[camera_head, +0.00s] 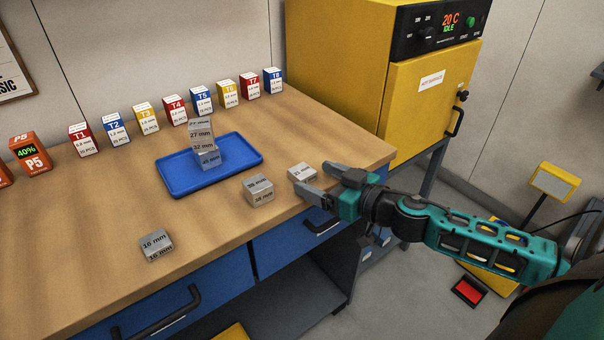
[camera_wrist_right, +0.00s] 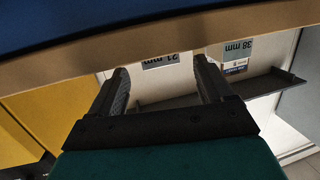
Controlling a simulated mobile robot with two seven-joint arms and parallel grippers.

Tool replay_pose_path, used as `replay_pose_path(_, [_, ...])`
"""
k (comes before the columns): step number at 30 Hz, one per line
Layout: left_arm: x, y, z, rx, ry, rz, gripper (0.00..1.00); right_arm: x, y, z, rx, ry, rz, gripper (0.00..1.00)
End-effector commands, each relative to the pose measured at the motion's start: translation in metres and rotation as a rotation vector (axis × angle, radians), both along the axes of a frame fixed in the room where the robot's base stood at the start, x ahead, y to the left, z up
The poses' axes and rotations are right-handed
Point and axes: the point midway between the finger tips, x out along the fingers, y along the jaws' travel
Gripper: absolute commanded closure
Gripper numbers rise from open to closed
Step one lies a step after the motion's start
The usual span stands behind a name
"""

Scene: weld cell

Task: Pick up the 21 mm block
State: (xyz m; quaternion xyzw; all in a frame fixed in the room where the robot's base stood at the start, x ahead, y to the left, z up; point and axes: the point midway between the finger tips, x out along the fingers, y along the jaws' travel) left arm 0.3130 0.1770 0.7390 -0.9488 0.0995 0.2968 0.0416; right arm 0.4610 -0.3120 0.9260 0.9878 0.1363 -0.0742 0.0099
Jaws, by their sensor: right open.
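The small grey block (camera_head: 301,172) sits near the table's right front edge; its label is hard to read in the head view. In the right wrist view, a 21 mm label shows upside down on the block (camera_wrist_right: 167,61), between the finger lines. My right gripper (camera_head: 313,177) is open and empty. Its fingertips are close to the block's right side; whether they touch it I cannot tell. It also shows in the wrist view (camera_wrist_right: 163,80). My left gripper is not in view.
A 38 mm block (camera_head: 258,190) stands just left, and a 16 mm block (camera_head: 156,244) farther front left. A blue tray (camera_head: 178,184) holds a stack of grey blocks (camera_head: 205,146). Labelled boxes (camera_head: 175,110) line the back. A yellow oven (camera_head: 340,60) stands at right.

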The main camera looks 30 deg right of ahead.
Motion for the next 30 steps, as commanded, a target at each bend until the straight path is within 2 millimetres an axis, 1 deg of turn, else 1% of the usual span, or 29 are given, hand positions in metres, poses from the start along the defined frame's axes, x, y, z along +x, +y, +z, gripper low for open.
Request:
replay_pose_path(1, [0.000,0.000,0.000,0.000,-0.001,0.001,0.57,0.007,0.000,0.001,-0.004,-0.004,0.001,0.20])
replay_pose_path(3, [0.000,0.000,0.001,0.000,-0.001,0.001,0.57,0.014,0.003,0.000,-0.001,-0.003,0.000,0.20])
replay_pose_path(7, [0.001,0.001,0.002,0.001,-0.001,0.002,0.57,0.023,0.005,-0.002,0.000,-0.002,0.000,0.20])
replay_pose_path(11, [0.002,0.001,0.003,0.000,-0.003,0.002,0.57,0.027,0.007,-0.004,-0.001,0.000,-0.001,0.20])
replay_pose_path(18, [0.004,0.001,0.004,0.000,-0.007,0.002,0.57,0.027,0.007,-0.004,-0.001,0.001,0.000,0.20])
replay_pose_path(20, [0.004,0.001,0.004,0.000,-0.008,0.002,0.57,0.027,0.007,-0.004,-0.001,0.001,0.000,0.25])
replay_pose_path(30, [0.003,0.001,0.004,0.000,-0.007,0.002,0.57,0.027,0.007,-0.004,-0.001,0.000,0.000,0.57])
